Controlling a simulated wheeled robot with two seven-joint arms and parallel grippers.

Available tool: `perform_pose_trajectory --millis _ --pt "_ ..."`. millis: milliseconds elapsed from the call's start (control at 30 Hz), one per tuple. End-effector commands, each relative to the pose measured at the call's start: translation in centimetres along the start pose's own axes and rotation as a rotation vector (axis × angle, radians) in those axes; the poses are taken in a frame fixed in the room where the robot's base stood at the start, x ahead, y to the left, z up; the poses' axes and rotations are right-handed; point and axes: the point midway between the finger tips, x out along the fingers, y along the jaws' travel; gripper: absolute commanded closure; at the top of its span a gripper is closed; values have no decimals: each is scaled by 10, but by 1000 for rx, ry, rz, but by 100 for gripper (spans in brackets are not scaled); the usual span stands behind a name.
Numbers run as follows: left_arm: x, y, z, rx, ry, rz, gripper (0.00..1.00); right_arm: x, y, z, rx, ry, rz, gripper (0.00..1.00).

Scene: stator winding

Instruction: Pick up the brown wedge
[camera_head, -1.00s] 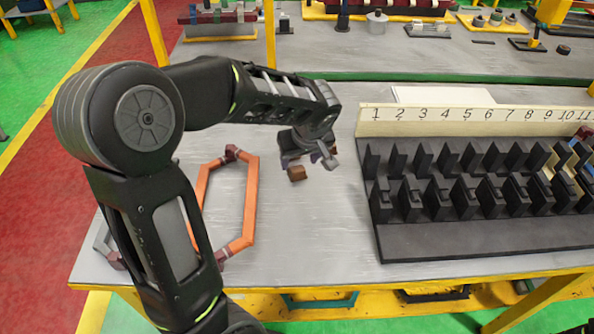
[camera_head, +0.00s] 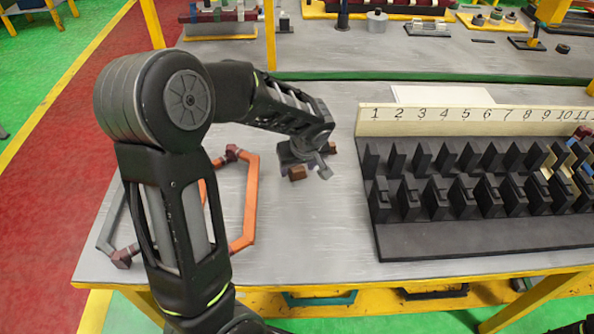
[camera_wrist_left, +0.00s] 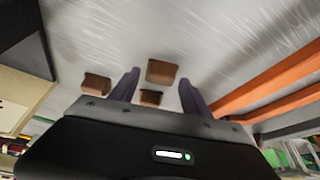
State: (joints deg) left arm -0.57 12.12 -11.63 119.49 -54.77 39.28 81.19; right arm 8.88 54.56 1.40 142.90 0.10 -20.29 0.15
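Small brown wedges lie on the grey table below my left gripper. In the head view one brown wedge (camera_head: 297,173) shows in front of the gripper and another (camera_head: 332,148) behind it to the right. In the left wrist view, one wedge (camera_wrist_left: 162,71) lies ahead between the fingers, a second (camera_wrist_left: 150,97) sits nearer the palm, and a third (camera_wrist_left: 95,83) is outside the left finger. My left gripper (camera_wrist_left: 158,88) is open with its fingers apart and holds nothing. In the head view the gripper (camera_head: 308,172) is low over the table, its fingertips partly hidden.
An orange hexagonal coil (camera_head: 250,205) and a grey one (camera_head: 112,225) lie left of the gripper, partly behind my arm. A black slotted rack (camera_head: 470,240) with a numbered board (camera_head: 450,121) stands to the right.

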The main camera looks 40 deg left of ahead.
Motion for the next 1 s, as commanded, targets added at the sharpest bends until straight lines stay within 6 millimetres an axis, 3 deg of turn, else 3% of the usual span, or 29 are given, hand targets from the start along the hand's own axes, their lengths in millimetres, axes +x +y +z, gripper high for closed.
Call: perform_pose_trajectory --millis 633,1000 --pt "0 0 0 0 0 0 98 0 0 0 0 0 0 64" --pt "-7 0 -4 0 3 1 100 1 0 0 0 0 0 64"
